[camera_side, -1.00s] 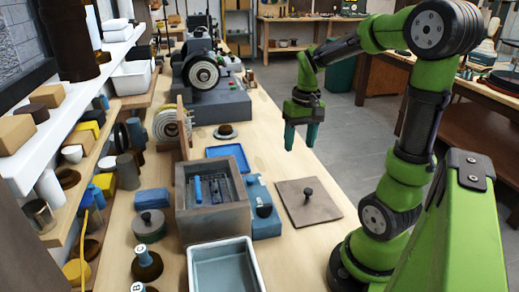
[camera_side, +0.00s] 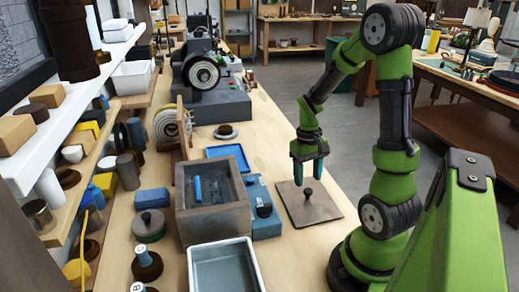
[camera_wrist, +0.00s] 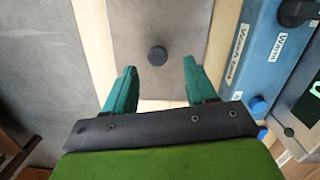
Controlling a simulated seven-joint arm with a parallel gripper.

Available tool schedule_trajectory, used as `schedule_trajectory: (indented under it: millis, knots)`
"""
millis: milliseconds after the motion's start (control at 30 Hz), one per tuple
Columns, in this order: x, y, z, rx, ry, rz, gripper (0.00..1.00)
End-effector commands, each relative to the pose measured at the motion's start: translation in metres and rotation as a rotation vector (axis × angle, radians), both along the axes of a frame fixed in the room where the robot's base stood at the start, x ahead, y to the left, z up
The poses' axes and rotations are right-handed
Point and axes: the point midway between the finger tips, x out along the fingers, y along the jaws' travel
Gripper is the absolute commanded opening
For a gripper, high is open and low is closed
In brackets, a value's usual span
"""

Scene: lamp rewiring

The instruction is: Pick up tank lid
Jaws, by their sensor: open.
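The tank lid (camera_side: 318,210) is a flat, square, grey-brown plate with a black knob (camera_side: 308,194) at its middle. It lies flat on the bench near the right edge. In the wrist view the lid (camera_wrist: 185,30) is ahead of the fingers, and its knob (camera_wrist: 157,56) lies just beyond the fingertips, roughly midway between them. My gripper (camera_side: 309,177) has teal fingers pointing down, open and empty, above the lid close to the knob. In the wrist view my gripper (camera_wrist: 160,72) shows both fingers spread apart. Whether the fingertips reach knob height is unclear.
Left of the lid stand a blue box (camera_side: 263,212) and an open grey tank (camera_side: 213,222) with blue items inside. A pale tray (camera_side: 222,275) sits in front. A blue tray (camera_side: 229,153) lies behind. The bench's right edge runs close beside the lid.

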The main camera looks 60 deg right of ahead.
Motion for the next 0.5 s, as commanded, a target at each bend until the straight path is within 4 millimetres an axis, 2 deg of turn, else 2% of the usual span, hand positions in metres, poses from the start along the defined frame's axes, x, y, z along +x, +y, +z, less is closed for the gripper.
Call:
schedule_trajectory:
  millis: [300,500]
  knots:
    - [-0.006,0.0,-0.043,0.004,0.005,-0.001,0.56]
    - [-0.006,0.0,-0.052,0.001,0.0,-0.001,0.56]
